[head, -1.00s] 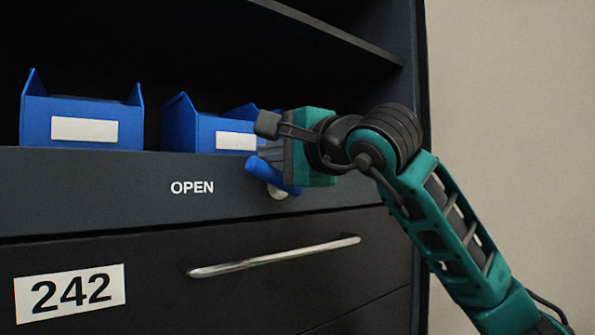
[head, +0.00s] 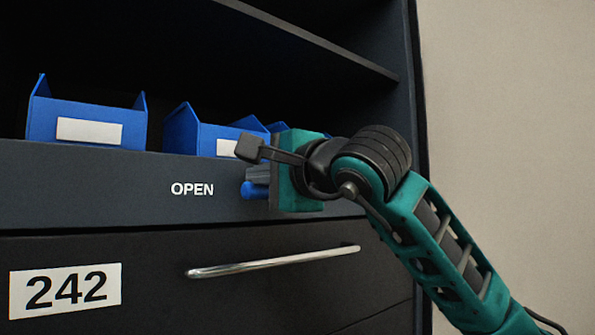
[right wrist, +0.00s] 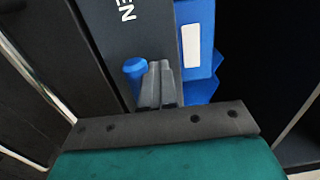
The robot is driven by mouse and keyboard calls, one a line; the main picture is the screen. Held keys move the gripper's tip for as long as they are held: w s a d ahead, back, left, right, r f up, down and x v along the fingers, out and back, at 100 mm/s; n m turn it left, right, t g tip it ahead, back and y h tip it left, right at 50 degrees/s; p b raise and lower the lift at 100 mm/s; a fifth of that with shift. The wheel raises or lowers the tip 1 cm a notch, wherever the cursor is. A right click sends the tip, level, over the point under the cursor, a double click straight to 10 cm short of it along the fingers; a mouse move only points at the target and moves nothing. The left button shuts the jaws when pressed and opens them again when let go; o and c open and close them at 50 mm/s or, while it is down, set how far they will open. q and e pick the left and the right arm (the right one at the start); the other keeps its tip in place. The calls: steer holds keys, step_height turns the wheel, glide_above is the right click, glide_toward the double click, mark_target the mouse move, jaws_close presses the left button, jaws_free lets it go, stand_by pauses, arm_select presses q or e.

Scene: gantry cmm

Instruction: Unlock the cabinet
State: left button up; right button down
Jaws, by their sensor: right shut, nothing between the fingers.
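The dark cabinet (head: 110,185) fills most of the head view, with a white OPEN label on its front rail. A blue lever (head: 254,190) sits on the rail just right of that label, partly hidden by my right gripper (head: 257,174). In the right wrist view, the blue lever (right wrist: 134,68) shows its rounded end beside the grey fingers (right wrist: 158,84). The fingers are shut together with nothing between them, right against or very close to the lever; I cannot tell whether they touch. My left gripper is out of view.
Blue bins with white labels (head: 90,130) stand on the shelf above the rail. A drawer with a silver handle (head: 270,261) and a 242 label (head: 65,290) lies below. A plain wall (head: 510,120) is at the right.

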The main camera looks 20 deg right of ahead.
steer(key=shift+a+f, duration=0.15)
steer(key=shift+f, duration=0.5)
steer(key=s+d+r+b, duration=0.1)
steer(key=s+d+r, duration=0.1)
steer(key=s, duration=0.6)
steer(key=shift+d+r, duration=0.25)
steer(key=shift+d, duration=0.3)
